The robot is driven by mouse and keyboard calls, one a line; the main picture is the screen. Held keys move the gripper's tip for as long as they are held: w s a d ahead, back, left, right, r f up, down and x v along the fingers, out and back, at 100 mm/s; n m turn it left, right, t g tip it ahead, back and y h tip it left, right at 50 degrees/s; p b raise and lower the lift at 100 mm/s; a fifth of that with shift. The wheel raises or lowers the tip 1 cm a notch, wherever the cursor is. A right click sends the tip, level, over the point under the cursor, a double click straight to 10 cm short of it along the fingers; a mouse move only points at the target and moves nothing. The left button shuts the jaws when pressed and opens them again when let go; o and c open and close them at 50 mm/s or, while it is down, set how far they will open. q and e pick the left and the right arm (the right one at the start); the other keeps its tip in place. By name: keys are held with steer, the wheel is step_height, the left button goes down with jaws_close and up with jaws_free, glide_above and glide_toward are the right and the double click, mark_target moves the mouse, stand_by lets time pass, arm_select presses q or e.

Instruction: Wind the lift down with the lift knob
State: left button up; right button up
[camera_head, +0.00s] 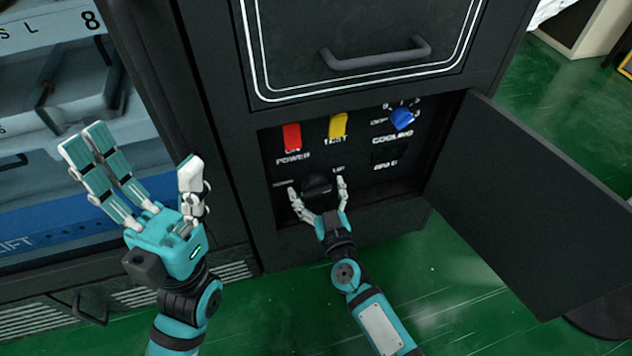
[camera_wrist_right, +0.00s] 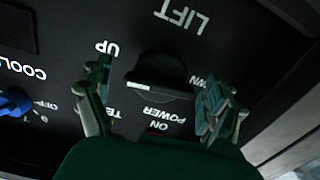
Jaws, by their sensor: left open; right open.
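The lift knob (camera_head: 316,184) is a black round knob low on the control panel, between the "UP" label and a partly hidden label. It also shows in the right wrist view (camera_wrist_right: 160,74), under the "LIFT" lettering, with a pale mark on its edge. My right gripper (camera_head: 318,190) is open, its fingers on either side of the knob with gaps between. In the right wrist view its fingers (camera_wrist_right: 158,95) stand left and right of the knob. My left gripper (camera_head: 130,165) is open and empty in front of the cabinet's left part, away from the panel.
A red power switch (camera_head: 292,137), a yellow test switch (camera_head: 337,125) and a blue cooling knob (camera_head: 402,119) sit above the lift knob. The open panel door (camera_head: 530,200) stands to the right. A drawer handle (camera_head: 377,53) juts out above. Green floor (camera_head: 450,300) is clear below.

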steer(key=shift+c, duration=0.2)
steer(key=c, duration=1.1)
stand_by(0.7)
steer(key=o, duration=1.1)
steer(key=shift+o, duration=0.2)
steer(key=v, duration=1.2)
steer(key=shift+r, duration=0.1)
